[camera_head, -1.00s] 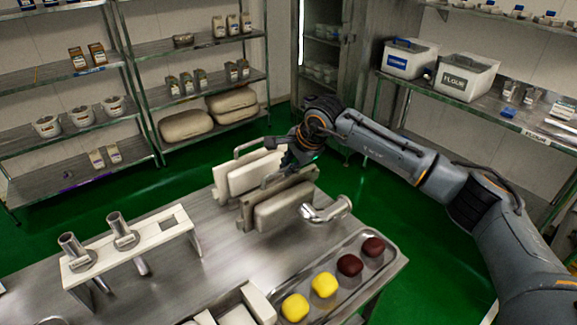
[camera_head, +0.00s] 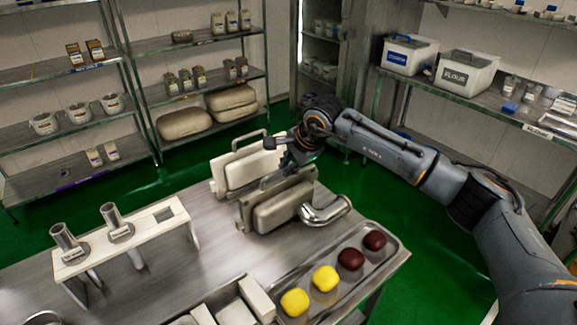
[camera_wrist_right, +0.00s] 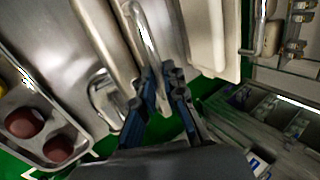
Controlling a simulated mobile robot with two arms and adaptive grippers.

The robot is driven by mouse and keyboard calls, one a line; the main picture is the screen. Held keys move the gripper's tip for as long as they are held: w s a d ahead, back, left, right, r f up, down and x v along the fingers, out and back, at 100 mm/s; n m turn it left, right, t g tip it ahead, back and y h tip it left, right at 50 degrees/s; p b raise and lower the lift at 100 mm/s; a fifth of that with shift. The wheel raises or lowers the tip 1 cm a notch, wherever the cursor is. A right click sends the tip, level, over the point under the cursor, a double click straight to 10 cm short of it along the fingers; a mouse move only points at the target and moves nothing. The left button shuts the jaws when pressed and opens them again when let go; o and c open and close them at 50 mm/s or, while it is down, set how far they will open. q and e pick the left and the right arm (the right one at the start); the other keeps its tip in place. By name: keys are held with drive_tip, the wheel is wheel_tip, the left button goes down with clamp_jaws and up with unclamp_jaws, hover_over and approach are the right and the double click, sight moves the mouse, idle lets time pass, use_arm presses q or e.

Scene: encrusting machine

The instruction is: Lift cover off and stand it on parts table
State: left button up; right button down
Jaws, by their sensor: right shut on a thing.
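A grey framed panel with a thick beige block on its face (camera_head: 283,207), seemingly the cover, stands upright at the far end of the steel parts table (camera_head: 185,275). My right gripper (camera_head: 289,168) is at its top edge, shut on its metal bar handle. In the right wrist view the bar handle (camera_wrist_right: 146,32) runs between the closed fingers (camera_wrist_right: 163,92). A white panel with its own handle (camera_head: 250,170) stands just behind, apart from the gripper. Whether the held panel touches the table is unclear. My left gripper is out of view.
A tray (camera_head: 345,292) with yellow and dark red pieces is in front. A white stand (camera_head: 135,240) with metal tubes is at left. The table between stand and panels is clear.

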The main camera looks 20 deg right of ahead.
drive_tip(key=shift+f, duration=0.2)
idle(0.5)
drive_tip(key=shift+w+a+r, duration=0.1)
drive_tip(key=shift+w+a, duration=0.05)
drive_tip(key=shift+w, duration=0.2)
drive_tip(key=c, duration=1.3)
unclamp_jaws()
drive_tip(key=shift+s, duration=0.15)
drive_tip(key=shift+o, duration=0.9)
drive_tip(key=shift+f+b, duration=0.3)
drive_tip(key=shift+r, duration=0.2)
drive_tip(key=shift+s+r, duration=0.15)
drive_tip(key=shift+r, duration=0.2)
drive_tip(key=p+v, duration=0.2)
drive_tip(key=v, duration=0.4)
drive_tip(key=shift+s+r+p, duration=0.2)
drive_tip(key=shift+r+p, duration=0.1)
drive_tip(key=shift+p, duration=0.05)
